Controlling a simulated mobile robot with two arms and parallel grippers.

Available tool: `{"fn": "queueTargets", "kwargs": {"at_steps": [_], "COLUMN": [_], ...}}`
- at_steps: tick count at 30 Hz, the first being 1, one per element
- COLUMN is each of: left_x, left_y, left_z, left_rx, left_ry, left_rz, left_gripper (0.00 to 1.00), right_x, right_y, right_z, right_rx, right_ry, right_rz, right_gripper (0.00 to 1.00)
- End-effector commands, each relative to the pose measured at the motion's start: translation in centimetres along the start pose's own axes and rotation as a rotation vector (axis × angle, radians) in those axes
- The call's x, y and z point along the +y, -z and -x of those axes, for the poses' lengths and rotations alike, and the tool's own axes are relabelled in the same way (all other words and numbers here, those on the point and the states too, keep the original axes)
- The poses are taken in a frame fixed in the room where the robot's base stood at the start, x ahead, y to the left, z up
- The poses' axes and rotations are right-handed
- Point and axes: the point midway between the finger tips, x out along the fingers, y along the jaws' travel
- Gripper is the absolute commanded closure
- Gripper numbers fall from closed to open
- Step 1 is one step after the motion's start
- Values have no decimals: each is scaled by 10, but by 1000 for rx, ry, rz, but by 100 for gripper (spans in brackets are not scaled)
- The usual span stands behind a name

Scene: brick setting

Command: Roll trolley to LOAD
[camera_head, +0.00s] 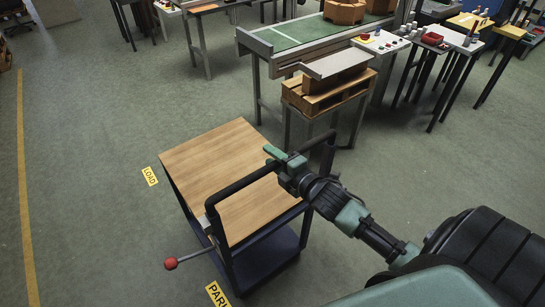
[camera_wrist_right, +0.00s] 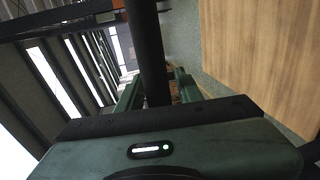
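The trolley (camera_head: 210,158) has a wooden top, a dark frame with a lower shelf, and a black push handle (camera_head: 242,184) on its near side. A lever with a red knob (camera_head: 171,263) sticks out at its near left. The yellow LOAD label (camera_head: 150,176) lies on the floor just left of the trolley. My right gripper (camera_head: 277,160) is at the handle bar. In the right wrist view, its green fingers (camera_wrist_right: 160,92) stand on both sides of the black bar (camera_wrist_right: 151,50) and look closed on it. My left gripper is out of view.
A yellow PARK label (camera_head: 217,293) lies on the floor near the trolley's near end. A conveyor (camera_head: 290,38) and a stand with a wooden pallet (camera_head: 325,95) are close behind on the right. The floor to the left is clear up to a yellow line (camera_head: 25,190).

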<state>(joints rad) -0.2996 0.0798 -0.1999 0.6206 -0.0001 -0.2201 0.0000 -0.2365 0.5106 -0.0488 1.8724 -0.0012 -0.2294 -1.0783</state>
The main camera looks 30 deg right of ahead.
Motion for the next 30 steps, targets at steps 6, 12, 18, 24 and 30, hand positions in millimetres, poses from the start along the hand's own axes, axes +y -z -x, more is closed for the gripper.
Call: {"fn": "queueTargets", "kwargs": {"at_steps": [6,12,18,24,30], "left_x": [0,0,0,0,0], "left_y": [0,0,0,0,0], "left_z": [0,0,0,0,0], "left_rx": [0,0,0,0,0], "left_ry": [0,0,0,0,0], "left_rz": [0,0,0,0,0], "left_gripper": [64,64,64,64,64], "right_x": [0,0,0,0,-1], "right_y": [0,0,0,0,0], "right_z": [0,0,0,0,0], "right_rx": [0,0,0,0,0], "right_ry": [0,1,1,1,2], "right_rz": [-1,-1,-1,-1,-1], "right_gripper": [100,100,100,100,100]}}
